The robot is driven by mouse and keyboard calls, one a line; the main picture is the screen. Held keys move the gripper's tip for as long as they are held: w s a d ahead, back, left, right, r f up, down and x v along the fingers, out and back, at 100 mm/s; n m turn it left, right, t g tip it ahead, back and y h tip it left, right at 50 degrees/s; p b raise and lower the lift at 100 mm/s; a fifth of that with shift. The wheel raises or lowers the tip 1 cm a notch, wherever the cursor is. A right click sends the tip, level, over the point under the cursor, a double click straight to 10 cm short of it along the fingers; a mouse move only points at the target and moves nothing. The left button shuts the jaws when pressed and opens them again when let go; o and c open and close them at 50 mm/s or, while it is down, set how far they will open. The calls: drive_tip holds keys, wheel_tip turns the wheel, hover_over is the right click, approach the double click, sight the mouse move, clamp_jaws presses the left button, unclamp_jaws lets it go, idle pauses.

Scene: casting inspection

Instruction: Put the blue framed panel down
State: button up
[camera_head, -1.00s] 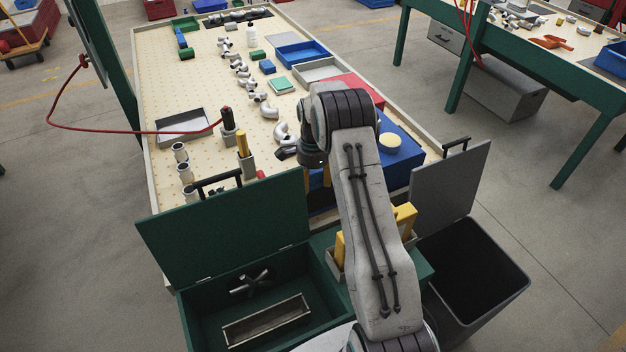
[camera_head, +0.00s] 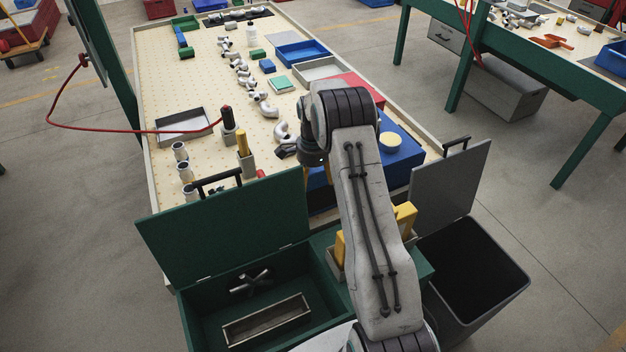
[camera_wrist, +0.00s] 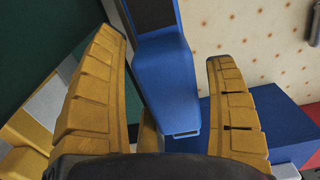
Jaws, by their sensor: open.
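The blue framed panel (camera_wrist: 168,88) shows in the wrist view as a blue frame around a dark insert. It runs from the top edge down between my fingers, and its far end is cut off. My gripper (camera_wrist: 166,52) is open, with one yellow finger on each side of the panel. A gap shows at the right finger; the left finger is close to the panel, and I cannot tell if it touches. In the head view my gripper (camera_head: 318,176) is low over the near end of the workbench, mostly hidden by my arm. I cannot make out the panel clearly there.
A blue box (camera_head: 403,160) with a pale round knob stands right of my arm. A green open-lidded chest (camera_head: 222,222) and a dark bin (camera_head: 470,290) stand in front. Metal cups (camera_head: 186,172) and pipe elbows (camera_head: 265,108) occupy the workbench (camera_head: 165,85).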

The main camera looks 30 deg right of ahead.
drive_tip(key=shift+r+b, duration=0.65)
drive_tip(key=shift+r, duration=2.95)
